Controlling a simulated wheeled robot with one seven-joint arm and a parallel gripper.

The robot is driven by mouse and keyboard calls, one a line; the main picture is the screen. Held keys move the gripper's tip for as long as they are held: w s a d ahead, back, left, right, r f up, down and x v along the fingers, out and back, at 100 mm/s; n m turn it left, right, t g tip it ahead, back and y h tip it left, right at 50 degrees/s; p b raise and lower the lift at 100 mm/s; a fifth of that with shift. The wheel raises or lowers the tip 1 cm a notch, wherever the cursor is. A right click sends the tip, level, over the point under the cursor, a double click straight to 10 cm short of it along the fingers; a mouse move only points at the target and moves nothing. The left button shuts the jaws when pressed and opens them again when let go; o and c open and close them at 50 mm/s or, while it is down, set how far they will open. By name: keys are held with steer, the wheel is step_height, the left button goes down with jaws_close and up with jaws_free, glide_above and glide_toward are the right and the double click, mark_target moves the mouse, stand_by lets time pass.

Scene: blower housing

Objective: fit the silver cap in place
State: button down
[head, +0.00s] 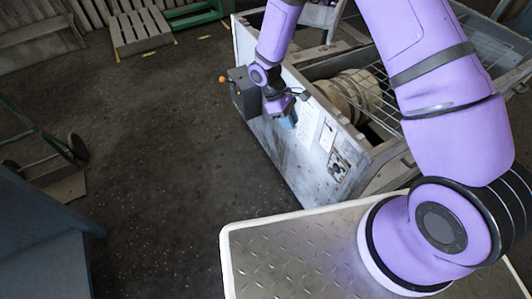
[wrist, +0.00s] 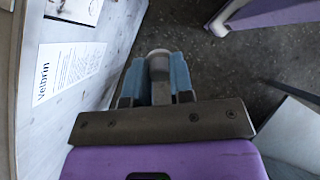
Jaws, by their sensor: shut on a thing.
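My gripper (head: 289,121) has blue fingers and hangs beside the pale side panel of the blower housing (head: 281,160) in the head view. In the wrist view my gripper (wrist: 158,82) is shut on the silver cap (wrist: 158,62). The cap is a small, light grey round piece whose end shows between the fingertips. Beyond it in the wrist view is dark floor, with the panel to the left. In the head view the cap is too small or hidden to make out. I cannot tell where its seat is.
A dark grey box (head: 244,92) with an orange knob sits on the panel's left end. Paper sheets (head: 307,121) are stuck on the panel. Wire mesh covers part of the housing's open top.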

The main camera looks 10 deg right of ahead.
steer(key=s+a+f+n+t+h, duration=0.1)
steer(key=s+a+f+n+h, duration=0.3)
steer(key=n+h, duration=0.25)
steer(key=n+t+h, duration=0.5)
steer(key=n+t, duration=0.1)
steer(key=t, duration=0.3)
glide_toward(331, 130)
steer(key=shift+w+d+r, duration=0.15)
steer(key=shift+w+d, duration=0.2)
steer(key=shift+d, duration=0.7)
steer(key=shift+w+d+r, duration=0.2)
steer(key=shift+w+d, duration=0.15)
steer(key=shift+d, duration=0.7)
steer(key=shift+w+d+r, duration=0.15)
steer(key=shift+w+d, duration=0.2)
steer(key=shift+d, duration=0.7)
steer(key=shift+r, duration=0.25)
steer(key=shift+d+f, duration=0.15)
steer(key=shift+f, duration=0.95)
